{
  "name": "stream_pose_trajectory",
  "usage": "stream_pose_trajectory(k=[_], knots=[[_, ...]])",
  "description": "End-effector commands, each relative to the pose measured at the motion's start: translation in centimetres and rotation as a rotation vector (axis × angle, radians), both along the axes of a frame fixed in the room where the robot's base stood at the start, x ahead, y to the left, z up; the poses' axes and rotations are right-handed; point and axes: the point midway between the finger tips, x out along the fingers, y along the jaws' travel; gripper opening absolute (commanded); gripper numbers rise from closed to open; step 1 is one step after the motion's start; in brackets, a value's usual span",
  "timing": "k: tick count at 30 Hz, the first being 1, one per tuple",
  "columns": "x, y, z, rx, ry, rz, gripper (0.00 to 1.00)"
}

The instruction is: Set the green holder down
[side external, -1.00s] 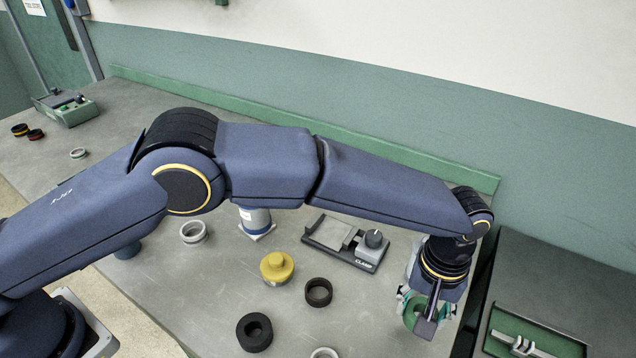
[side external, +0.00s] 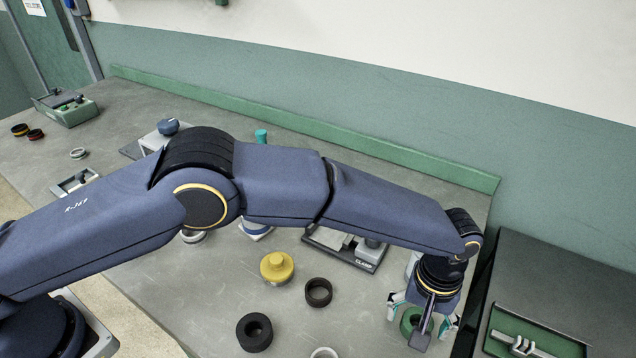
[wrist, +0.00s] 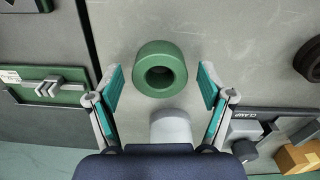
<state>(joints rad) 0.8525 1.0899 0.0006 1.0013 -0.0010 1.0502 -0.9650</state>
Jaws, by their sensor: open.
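The green holder (wrist: 159,68) is a thick ring with a round hole. In the wrist view it stands on the grey table between and just beyond the fingertips, with a gap on each side. In the side view the holder (side external: 410,319) shows at the right end of the table, partly hidden by my gripper (side external: 424,318). My gripper (wrist: 160,88) is open, its teal pads apart and touching nothing. A pale grey cylinder (wrist: 171,128) stands next to the holder, nearer the palm.
The clamp fixture (side external: 345,247) lies left of my gripper, partly behind my arm. A yellow knobbed piece (side external: 277,267) and black rings (side external: 318,292) (side external: 254,332) stand farther left. A dark cabinet with a green tray (side external: 540,335) is right of the table edge.

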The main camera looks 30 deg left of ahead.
Motion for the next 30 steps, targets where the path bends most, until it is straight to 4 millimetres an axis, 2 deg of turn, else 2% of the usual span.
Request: stream_pose_trajectory(k=[5,8,21,26,29,30], knots=[[0.0,0.0,0.2,-0.001,-0.001,0.000,0.80],[0.1,-0.1,1.1,-0.003,-0.002,0.000,0.80],[0.0,-0.1,10.2,-0.003,-0.002,0.000,0.80],[0.1,0.0,12.0,-0.002,-0.001,0.000,0.80],[0.7,1.2,13.6,-0.011,-0.010,0.003,0.80],[1.2,2.3,14.8,-0.018,-0.018,0.002,0.80]])
